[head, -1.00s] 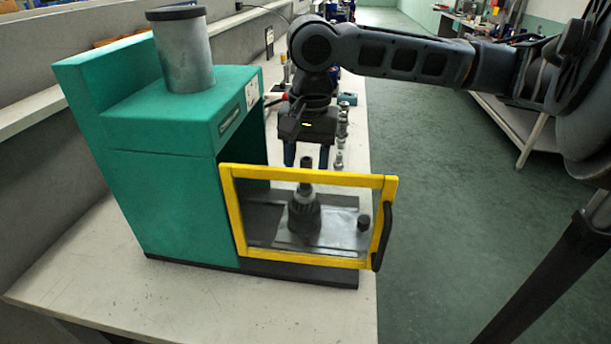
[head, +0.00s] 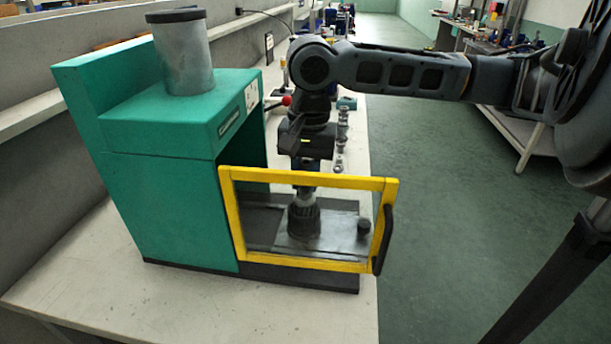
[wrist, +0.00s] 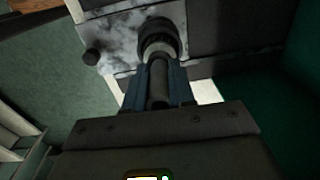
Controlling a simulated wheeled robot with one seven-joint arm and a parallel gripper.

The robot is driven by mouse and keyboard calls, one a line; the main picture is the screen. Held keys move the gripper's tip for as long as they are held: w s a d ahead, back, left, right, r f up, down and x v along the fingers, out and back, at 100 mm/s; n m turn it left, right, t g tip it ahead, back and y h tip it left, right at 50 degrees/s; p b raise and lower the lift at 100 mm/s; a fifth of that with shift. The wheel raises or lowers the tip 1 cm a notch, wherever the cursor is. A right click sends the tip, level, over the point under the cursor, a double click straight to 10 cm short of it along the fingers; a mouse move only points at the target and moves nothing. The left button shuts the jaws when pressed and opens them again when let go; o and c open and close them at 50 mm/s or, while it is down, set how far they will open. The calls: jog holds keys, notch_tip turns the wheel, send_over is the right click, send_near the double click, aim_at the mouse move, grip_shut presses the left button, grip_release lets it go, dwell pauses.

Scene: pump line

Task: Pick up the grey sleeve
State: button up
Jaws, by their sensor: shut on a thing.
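The grey sleeve (wrist: 158,82) is a narrow upright cylinder standing on a dark ribbed part inside the green press. My gripper (wrist: 160,74) is shut on it, with one blue finger on each side. In the head view my gripper (head: 305,184) points straight down behind the yellow-framed door, and its fingertips are partly hidden by the frame. The ribbed part (head: 303,221) sits on a grey plate (head: 335,238) below. A lighter collar shows between the sleeve and the ribbed part.
The green press (head: 175,205) stands left of my gripper, with a grey cylinder (head: 183,55) on top. Its yellow-framed door (head: 300,262) is in front of the gripper. A small dark knob (head: 364,226) is on the plate. Several metal parts (head: 342,135) line the bench behind.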

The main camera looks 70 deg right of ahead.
aim_at(306, 167)
jog(key=shift+r, duration=0.1)
notch_tip(306, 167, up, 18)
jog(key=p, duration=0.4)
dwell(0.5)
